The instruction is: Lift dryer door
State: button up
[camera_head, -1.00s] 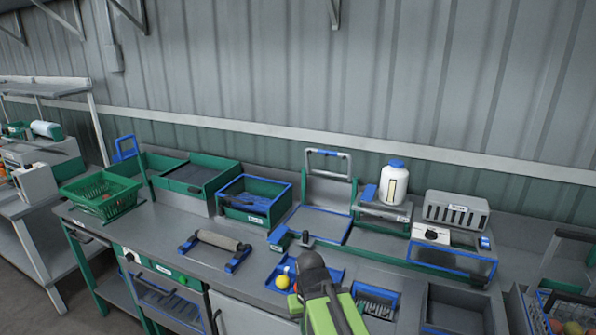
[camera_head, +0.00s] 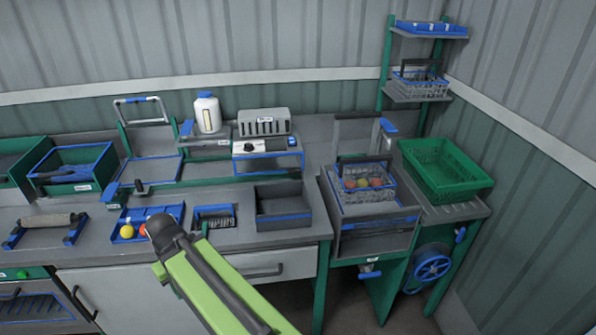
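A grey vented unit (camera_head: 264,122) stands at the back of the bench, with a small label on its front. Below it is a white panel with a dark knob (camera_head: 248,147), and a see-through, blue-edged door panel (camera_head: 270,164) at its front. I take this to be the dryer door, but the label is too small to read. My green arm reaches up from the bottom of the view. Its dark end, my gripper (camera_head: 164,232), is in front of the bench, left of and nearer than this unit, and apart from it. Its fingers cannot be made out.
A blue tray (camera_head: 170,213) with yellow and orange balls lies beyond my gripper. An open grey bin (camera_head: 283,215) sits right of it. A white bottle (camera_head: 207,112) stands left of the vented unit. A green crate (camera_head: 440,185) is at the right.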

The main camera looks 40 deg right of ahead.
aim_at(293, 170)
jog(key=z, duration=1.55)
jog(key=k, duration=1.1)
jog(key=u, duration=1)
jog(key=i, duration=1.65)
jog(key=u, duration=0.05)
